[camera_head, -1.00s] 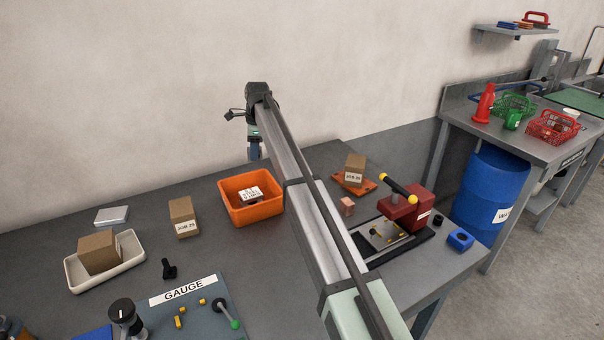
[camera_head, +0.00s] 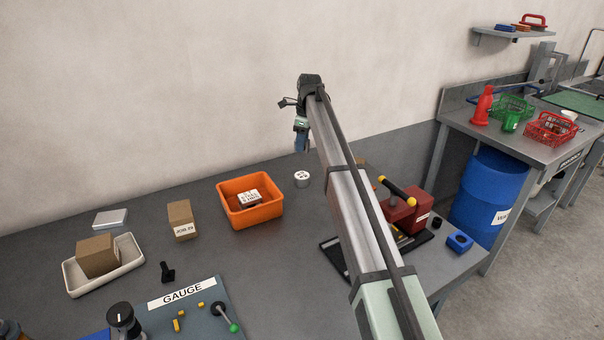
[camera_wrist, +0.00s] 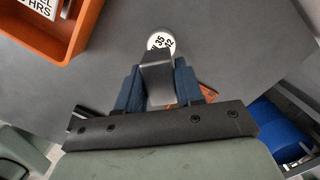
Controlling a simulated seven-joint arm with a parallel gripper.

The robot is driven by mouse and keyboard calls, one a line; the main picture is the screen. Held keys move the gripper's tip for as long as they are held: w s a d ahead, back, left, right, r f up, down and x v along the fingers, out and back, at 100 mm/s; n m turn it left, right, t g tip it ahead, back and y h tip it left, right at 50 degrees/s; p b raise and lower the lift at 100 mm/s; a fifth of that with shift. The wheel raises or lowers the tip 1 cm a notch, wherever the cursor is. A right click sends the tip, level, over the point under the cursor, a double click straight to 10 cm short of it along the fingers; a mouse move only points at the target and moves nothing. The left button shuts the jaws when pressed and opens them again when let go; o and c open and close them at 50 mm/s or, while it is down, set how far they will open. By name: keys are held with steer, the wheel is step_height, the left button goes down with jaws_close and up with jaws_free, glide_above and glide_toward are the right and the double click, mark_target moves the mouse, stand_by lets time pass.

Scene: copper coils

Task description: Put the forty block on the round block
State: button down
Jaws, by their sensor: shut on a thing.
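My gripper (camera_head: 301,145) is raised above the back of the bench, near the wall. In the wrist view, its blue fingers (camera_wrist: 157,88) are shut on a grey block (camera_wrist: 157,72). No number shows on the held block, so I cannot confirm that it is the forty block. The round block (camera_head: 302,179) is white with dark markings on top and stands on the bench, right of the orange bin. It also shows in the wrist view (camera_wrist: 160,40), just beyond the held block, which partly covers it; there is a gap below my gripper.
The orange bin (camera_head: 222,204) stands left of the round block. A carton (camera_head: 181,220), a white tray (camera_head: 72,283) and a gauge board (camera_head: 205,305) are further left. Bare bench surrounds the round block.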

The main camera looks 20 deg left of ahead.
steer(key=shift+f, duration=4.85)
steer(key=shift+f, duration=0.1)
steer(key=c, duration=0.7)
jaws_free()
steer(key=r, duration=0.4)
steer(key=d+r, duration=0.1)
steer(key=r, duration=0.7)
steer(key=shift+d, duration=0.2)
